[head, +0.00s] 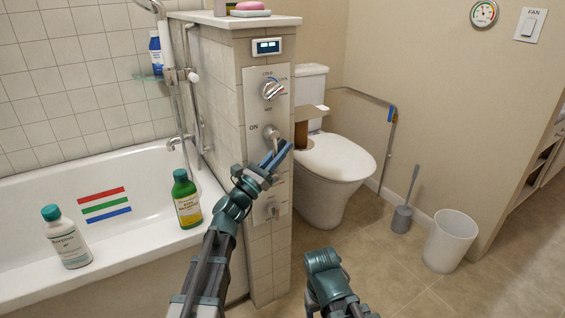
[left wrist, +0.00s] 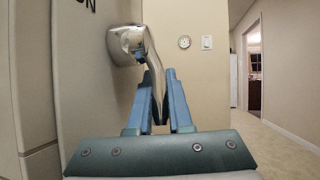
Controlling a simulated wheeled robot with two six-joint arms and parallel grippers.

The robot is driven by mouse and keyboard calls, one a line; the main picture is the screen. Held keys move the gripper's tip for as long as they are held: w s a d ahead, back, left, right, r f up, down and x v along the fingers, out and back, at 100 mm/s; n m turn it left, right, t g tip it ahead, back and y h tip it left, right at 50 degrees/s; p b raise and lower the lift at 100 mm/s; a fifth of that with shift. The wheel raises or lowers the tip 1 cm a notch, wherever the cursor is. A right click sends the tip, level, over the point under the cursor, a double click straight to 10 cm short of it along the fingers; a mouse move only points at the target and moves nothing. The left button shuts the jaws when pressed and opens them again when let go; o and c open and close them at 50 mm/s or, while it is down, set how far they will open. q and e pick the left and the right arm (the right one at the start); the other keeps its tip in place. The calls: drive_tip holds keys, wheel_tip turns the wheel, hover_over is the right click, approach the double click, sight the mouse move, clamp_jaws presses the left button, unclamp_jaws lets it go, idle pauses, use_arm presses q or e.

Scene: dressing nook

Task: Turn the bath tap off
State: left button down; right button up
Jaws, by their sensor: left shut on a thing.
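The tap panel (head: 283,178) is set on the tiled end wall beside the bath. A chrome lever handle (head: 271,133) sits in its middle, next to the word ON. It also shows large in the left wrist view (left wrist: 131,43), with its arm hanging down at a slight slant. My left gripper (head: 277,157) is shut on this lever, with the blue fingers (left wrist: 162,108) either side of its arm. A round knob marked COLD (head: 271,90) is above it and a smaller handle (head: 272,209) below. My right arm shows at the bottom, without visible fingers.
A green bottle (head: 186,203) and a white bottle (head: 65,240) stand on the bath rim (head: 130,262). The toilet (head: 335,165), brush (head: 403,215) and bin (head: 450,242) are to the right. Floor (head: 400,275) in front is clear.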

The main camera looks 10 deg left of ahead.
use_arm(q)
drive_tip(key=shift+w+d+r+n+t+h+b, duration=0.1)
drive_tip(key=shift+w+d+n+t+h+b, duration=0.1)
drive_tip(key=shift+t+b, duration=0.25)
drive_tip(key=shift+w+d+n+t+h+b, duration=0.1)
drive_tip(key=shift+n+t+h+b, duration=0.1)
drive_tip(key=shift+t+b, duration=0.2)
drive_tip(key=shift+r, duration=0.1)
drive_tip(key=c, duration=0.8)
unclamp_jaws()
drive_tip(key=shift+c, duration=0.2)
drive_tip(key=shift+s, duration=0.1)
drive_tip(key=b+v, duration=0.9)
drive_tip(key=v, duration=0.5)
drive_tip(key=shift+d, duration=0.1)
